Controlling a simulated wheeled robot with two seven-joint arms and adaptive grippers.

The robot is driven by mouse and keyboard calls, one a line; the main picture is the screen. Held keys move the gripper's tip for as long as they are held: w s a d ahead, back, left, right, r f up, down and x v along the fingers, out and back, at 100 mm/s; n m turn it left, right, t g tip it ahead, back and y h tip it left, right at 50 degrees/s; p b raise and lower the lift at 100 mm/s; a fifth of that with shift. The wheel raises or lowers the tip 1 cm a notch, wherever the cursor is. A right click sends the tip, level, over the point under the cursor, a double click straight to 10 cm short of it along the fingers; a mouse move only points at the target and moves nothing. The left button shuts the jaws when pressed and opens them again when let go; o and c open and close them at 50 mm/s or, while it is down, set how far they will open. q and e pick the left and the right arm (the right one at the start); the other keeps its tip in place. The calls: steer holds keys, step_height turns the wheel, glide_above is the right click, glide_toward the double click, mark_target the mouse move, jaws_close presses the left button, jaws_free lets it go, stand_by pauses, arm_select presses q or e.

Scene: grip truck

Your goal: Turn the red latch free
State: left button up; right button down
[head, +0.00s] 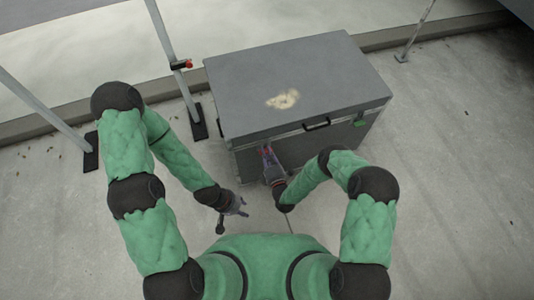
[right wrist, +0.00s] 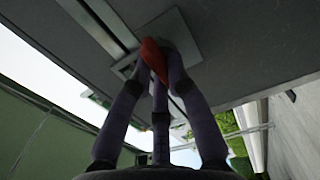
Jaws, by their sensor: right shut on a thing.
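The red latch (right wrist: 153,58) sits on a metal plate (right wrist: 172,35) on the case's front, between the fingertips of my right gripper (right wrist: 156,68). My right gripper (head: 267,152) is shut on it at the front left of the grey case (head: 290,75); its fingers hide most of the latch in the head view. My left gripper (head: 232,212) hangs empty, lower and left of the right one, apart from the case. Its fingers look spread.
A green latch (head: 360,122) is at the right of the case front, and a dark handle (head: 317,124) is in the middle. Metal posts (head: 172,50) with dark feet stand left of the case. Concrete floor (head: 450,190) is clear at right.

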steer(key=shift+m, duration=0.3)
steer(key=shift+d+f+m, duration=0.1)
steer(key=shift+f+m, duration=0.05)
steer(key=shift+m, duration=4.15)
steer(key=shift+d+f+m, duration=0.1)
steer(key=shift+m, duration=4.2)
steer(key=c, duration=1.2)
jaws_free()
